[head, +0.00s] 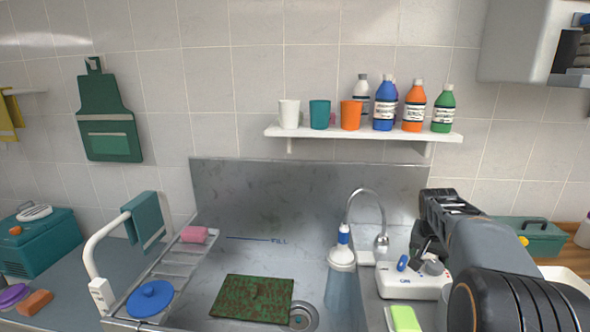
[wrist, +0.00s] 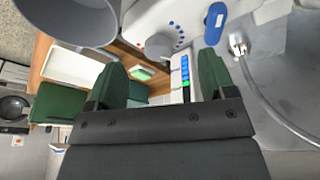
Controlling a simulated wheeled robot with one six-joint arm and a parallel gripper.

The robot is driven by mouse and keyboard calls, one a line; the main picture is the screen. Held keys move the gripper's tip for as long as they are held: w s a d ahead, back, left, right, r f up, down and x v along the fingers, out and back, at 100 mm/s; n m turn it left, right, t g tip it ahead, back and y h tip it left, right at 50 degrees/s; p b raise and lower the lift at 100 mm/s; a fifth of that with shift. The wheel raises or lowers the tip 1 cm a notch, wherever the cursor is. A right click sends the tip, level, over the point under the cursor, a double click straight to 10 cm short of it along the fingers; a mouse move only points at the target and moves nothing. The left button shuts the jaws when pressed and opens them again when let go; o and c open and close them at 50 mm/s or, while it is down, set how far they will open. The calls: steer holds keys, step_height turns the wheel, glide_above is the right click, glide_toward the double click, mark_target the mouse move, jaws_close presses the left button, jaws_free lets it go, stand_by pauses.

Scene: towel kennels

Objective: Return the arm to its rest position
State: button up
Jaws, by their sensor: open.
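My gripper (wrist: 162,78) shows in the wrist view with its two dark green fingers spread apart and nothing between them. In the head view my arm comes in from the lower right, and my gripper (head: 424,242) is over the right side of the sink, partly hidden by the arm. It is close to a white control box (head: 412,288) with a knob and a blue lever. In the wrist view the box (wrist: 190,20) is beyond the fingertips, with its knob and coloured dots. I cannot tell whether the fingers touch anything.
A curved tap (head: 352,200) and a spray bottle (head: 341,258) stand left of my gripper. A green mat (head: 253,299) lies in the metal sink. A shelf (head: 350,133) with cups and bottles is above. A green toolbox (head: 530,238) sits behind my arm at right.

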steer(key=s+a+f+n+y, duration=0.1)
steer(key=s+a+n, duration=0.3)
steer(key=s+a, duration=0.6)
steer(key=s+a+f+n+t+y, duration=0.1)
steer(key=s+a+n, duration=0.3)
steer(key=s+a, duration=0.6)
steer(key=shift+a+f+y+p, duration=0.3)
steer(key=shift+f+p, duration=0.15)
steer(key=shift+f, duration=0.4)
steer(key=shift+r, duration=0.1)
stand_by(2.0)
